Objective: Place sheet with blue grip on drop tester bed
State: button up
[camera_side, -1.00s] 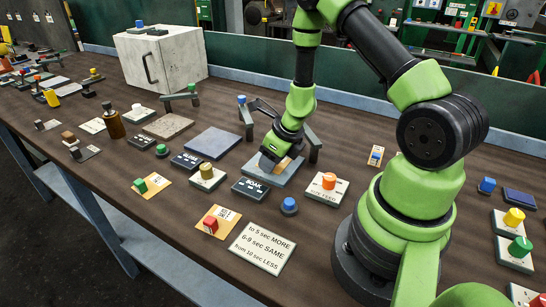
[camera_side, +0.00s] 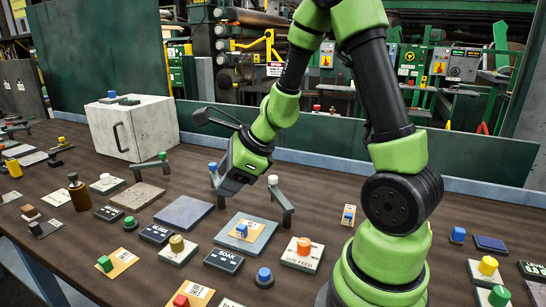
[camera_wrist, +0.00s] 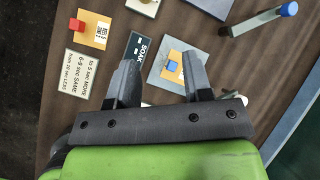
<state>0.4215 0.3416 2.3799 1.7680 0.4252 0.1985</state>
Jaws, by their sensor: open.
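An orange sheet with a white label and a blue grip (camera_side: 241,231) lies flat on a grey-blue plate (camera_side: 264,240), apparently the drop tester bed, in the side view. The same sheet shows in the wrist view (camera_wrist: 173,67), between and beyond my fingertips. My gripper (camera_side: 229,187) is in the air above and behind the plate. Its fingers are apart with nothing between them, and it does not touch the sheet. In the wrist view my two dark fingers (camera_wrist: 158,62) stand wide apart.
Lever posts stand behind the plate, one with a blue top (camera_side: 213,168) and one with a pale top (camera_side: 274,181). A SOAK block (camera_side: 224,260), an orange button box (camera_side: 303,252) and a blue button (camera_side: 264,277) are close by. A bare blue-grey plate (camera_side: 184,212) lies left.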

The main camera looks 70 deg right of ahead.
jog(key=s+a+r+n+y, duration=0.3)
jog(key=s+a+r+n, duration=0.2)
jog(key=a+r+n, duration=0.75)
jog(key=s+d+r+n+h, duration=0.1)
jog(key=s+d+n+h, duration=0.1)
jog(key=s+n, duration=0.8)
jog(key=shift+d+n, duration=0.5)
jog(key=shift+n, duration=0.75)
